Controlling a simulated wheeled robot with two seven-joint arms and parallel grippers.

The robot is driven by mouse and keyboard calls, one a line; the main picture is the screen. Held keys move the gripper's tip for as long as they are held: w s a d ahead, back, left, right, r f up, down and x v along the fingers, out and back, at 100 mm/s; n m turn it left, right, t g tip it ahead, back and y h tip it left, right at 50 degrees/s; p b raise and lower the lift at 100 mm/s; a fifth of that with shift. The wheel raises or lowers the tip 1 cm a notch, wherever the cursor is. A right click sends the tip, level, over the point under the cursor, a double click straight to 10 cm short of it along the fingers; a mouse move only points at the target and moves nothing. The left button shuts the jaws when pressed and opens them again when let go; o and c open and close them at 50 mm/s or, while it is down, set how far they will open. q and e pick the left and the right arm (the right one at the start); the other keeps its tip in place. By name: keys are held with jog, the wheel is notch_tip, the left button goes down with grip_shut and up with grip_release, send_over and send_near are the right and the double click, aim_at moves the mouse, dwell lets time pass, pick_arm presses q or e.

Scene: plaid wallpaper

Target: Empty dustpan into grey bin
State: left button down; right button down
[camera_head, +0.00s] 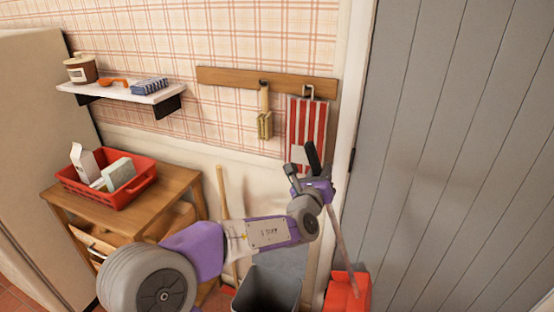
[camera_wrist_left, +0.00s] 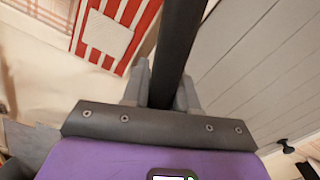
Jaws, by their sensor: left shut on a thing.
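The grey bin (camera_head: 268,290) stands at the bottom middle of the head view, below my left arm, which hides part of it. A red dustpan (camera_head: 346,292) with a long handle is at the bottom edge, right of the bin and in front of the door frame. Whether it touches the floor is out of view, as are any contents. My left gripper (camera_head: 311,178) is shut on the dustpan's handle near its dark top. The dark handle (camera_wrist_left: 179,45) also shows between the fingers in the left wrist view. My right gripper is not in view.
A wooden cabinet (camera_head: 170,190) bears a red basket (camera_head: 75,180) with cartons. A wooden stick (camera_head: 222,190) leans by the wall behind my arm. A brush (camera_head: 264,122) and a striped towel (camera_head: 317,120) hang from a rail. A grey door (camera_head: 450,150) closes off the right.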

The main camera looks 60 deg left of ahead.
pick_arm(q)
jog(key=s+a+r, duration=0.5)
jog(key=s, duration=0.5)
jog(key=w+d+f+m+p, duration=0.1)
jog(key=w+d+m+p, duration=0.1)
jog(key=w+d+p, duration=0.5)
jog(key=w+d+m+p, duration=0.2)
jog(key=w+d+p, duration=0.5)
jog(key=w+d, duration=0.7)
jog(key=d, duration=0.7)
jog(key=shift+w+d+f+p, duration=0.2)
jog(key=shift+d+f+p, duration=0.15)
jog(key=shift+d, duration=0.05)
